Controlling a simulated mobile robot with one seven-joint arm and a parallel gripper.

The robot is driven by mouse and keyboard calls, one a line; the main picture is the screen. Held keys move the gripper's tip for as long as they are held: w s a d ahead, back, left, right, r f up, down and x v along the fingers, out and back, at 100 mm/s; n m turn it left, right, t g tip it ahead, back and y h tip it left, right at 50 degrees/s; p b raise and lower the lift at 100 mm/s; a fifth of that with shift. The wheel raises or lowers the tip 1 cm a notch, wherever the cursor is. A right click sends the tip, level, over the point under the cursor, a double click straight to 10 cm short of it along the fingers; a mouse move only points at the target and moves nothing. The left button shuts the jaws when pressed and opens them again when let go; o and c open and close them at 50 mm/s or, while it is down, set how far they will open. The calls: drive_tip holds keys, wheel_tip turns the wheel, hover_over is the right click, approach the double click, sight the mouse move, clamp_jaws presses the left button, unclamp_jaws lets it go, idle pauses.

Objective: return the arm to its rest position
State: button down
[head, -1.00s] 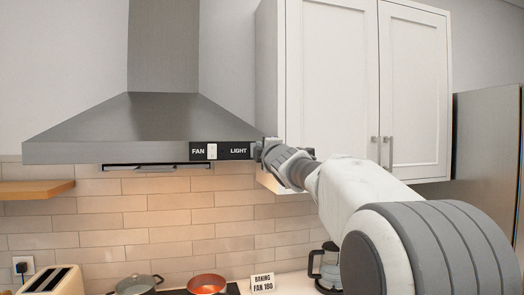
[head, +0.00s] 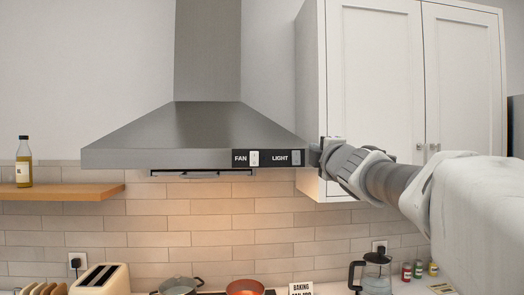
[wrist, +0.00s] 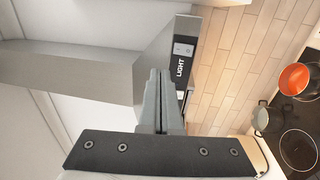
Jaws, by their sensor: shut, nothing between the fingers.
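My gripper (head: 316,155) is at the right end of the range hood's control panel, beside the LIGHT label, in the head view. My arm reaches to it from the right edge. In the wrist view the gripper (wrist: 159,75) has its two fingers together with nothing between them, in front of the hood and close to the panel (wrist: 182,60). I cannot tell whether the fingertips touch the panel. The panel also shows in the head view (head: 270,158), with a white FAN switch (head: 254,158).
The steel hood (head: 195,130) and a white cupboard (head: 370,80) are close to my gripper. A wooden shelf (head: 65,192) with a bottle (head: 24,165) is at left.

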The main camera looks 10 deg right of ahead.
idle(0.3)
drive_tip(key=s+d+f+m+g+h, duration=0.3)
drive_tip(key=s+f+m+g+h, duration=0.15)
drive_tip(key=s+f+m, duration=0.55)
drive_tip(key=s+a+f+m+g+y, duration=0.2)
drive_tip(key=s+a+f+m+g, duration=0.2)
drive_tip(key=s+f, duration=0.8)
drive_tip(key=s+a+f+m+g+y, duration=0.2)
drive_tip(key=s+a+f+m+g, duration=0.2)
drive_tip(key=s+f, duration=0.8)
drive_tip(key=shift+a+f+g, duration=0.75)
drive_tip(key=shift+a+f, duration=0.15)
